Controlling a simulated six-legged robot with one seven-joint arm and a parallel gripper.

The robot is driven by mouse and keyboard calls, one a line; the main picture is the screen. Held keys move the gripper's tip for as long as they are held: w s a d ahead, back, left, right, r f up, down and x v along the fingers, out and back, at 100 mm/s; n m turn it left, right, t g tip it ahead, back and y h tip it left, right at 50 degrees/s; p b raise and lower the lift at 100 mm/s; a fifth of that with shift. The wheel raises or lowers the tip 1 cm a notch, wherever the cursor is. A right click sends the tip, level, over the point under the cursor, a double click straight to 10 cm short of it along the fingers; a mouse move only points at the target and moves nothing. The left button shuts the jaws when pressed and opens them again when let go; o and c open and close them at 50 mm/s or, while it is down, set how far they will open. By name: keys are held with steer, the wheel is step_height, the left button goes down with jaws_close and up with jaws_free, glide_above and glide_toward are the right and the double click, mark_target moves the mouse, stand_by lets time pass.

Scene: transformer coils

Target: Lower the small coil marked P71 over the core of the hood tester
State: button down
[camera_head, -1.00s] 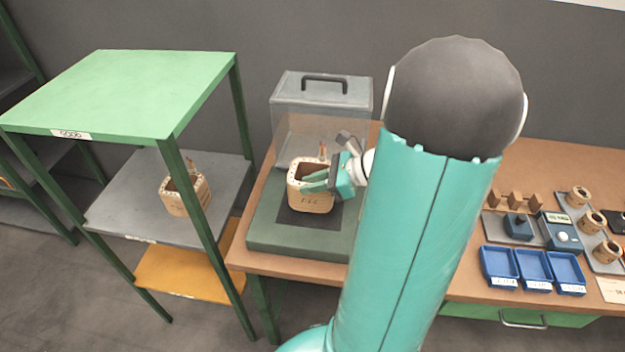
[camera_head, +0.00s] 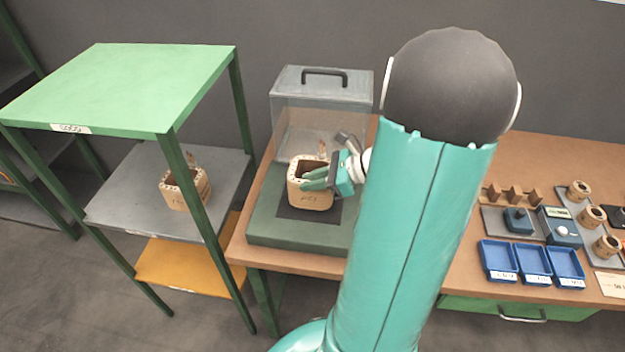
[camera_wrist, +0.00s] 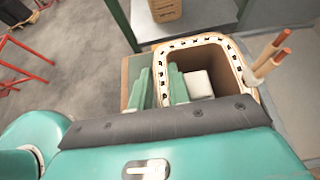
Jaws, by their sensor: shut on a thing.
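A tan, box-shaped hollow coil (camera_head: 308,198) with copper leads is at the hood tester, over the dark pad on its green base (camera_head: 270,235). Its mark is too small to read surely. My gripper (camera_head: 318,181) holds it by its right wall in the head view. In the wrist view, my gripper (camera_wrist: 161,88) has one finger outside the coil (camera_wrist: 225,45) and one inside, with the wall between. A pale block (camera_wrist: 198,84), perhaps the core, shows inside the opening. I cannot tell whether the coil touches the base.
The tester's clear hood (camera_head: 322,95) stands behind the coil. Another coil (camera_head: 184,188) sits on the grey shelf (camera_head: 120,205) at the left. Blue trays (camera_head: 533,265) and small round coils (camera_head: 590,217) lie on the bench's right side.

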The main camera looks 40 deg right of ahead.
steer(key=shift+f, duration=0.15)
steer(key=shift+f, duration=0.85)
steer(key=c, duration=1.3)
jaws_free()
steer(key=shift+o, duration=0.2)
steer(key=shift+d, duration=0.1)
steer(key=shift+w+r, duration=0.1)
steer(key=shift+r, duration=0.35)
steer(key=shift+o, duration=1.1)
steer(key=shift+r, duration=4.55)
